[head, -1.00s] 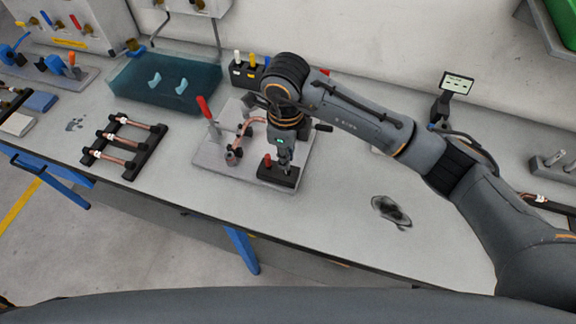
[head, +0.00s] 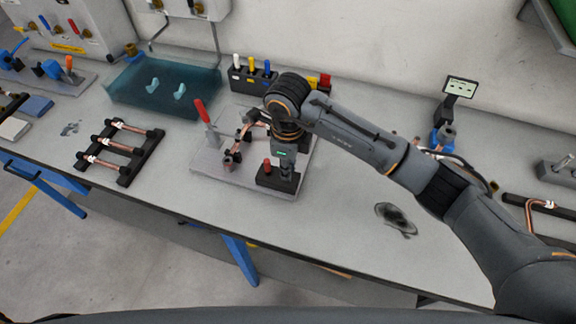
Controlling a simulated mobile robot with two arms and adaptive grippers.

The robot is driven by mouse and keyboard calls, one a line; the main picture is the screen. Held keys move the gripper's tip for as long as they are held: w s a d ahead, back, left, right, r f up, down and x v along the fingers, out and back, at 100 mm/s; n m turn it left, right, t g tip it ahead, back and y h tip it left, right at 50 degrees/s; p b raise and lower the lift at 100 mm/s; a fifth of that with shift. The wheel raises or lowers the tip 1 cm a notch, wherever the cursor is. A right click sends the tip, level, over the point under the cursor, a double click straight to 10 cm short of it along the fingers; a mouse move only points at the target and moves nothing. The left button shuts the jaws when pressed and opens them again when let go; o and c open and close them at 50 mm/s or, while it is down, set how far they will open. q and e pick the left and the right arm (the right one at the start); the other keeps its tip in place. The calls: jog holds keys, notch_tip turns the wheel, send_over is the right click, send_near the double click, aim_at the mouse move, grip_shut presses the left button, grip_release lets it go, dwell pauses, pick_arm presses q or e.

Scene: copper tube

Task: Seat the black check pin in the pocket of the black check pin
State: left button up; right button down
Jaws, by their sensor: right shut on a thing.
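My right gripper (head: 287,181) points down over the right part of a small black block (head: 266,182) at the front right corner of the grey fixture plate. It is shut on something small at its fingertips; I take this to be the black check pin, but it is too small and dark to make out. A red pin (head: 267,165) stands upright in the left part of the block. The pocket under my fingertips is hidden, so I cannot tell how deep the held thing sits. My left gripper is not in view.
The fixture plate (head: 208,160) carries a red-handled clamp (head: 201,110) and a bent copper tube (head: 245,124). A black rack (head: 119,150) with copper tubes and a teal tray (head: 150,100) stand left. A small screen (head: 460,87) stands right. The front table is mostly clear.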

jog(key=shift+w+f+b, duration=0.1)
jog(key=shift+f+b, duration=0.3)
jog(key=c, duration=1.4)
grip_release()
jog(key=shift+r, duration=0.1)
jog(key=shift+o, duration=0.2)
jog(key=shift+r+p, duration=0.25)
jog(key=shift+p, duration=0.15)
jog(key=shift+r+p, duration=0.4)
jog(key=shift+p, duration=0.05)
notch_tip(320, 180, up, 12)
jog(key=b, duration=0.4)
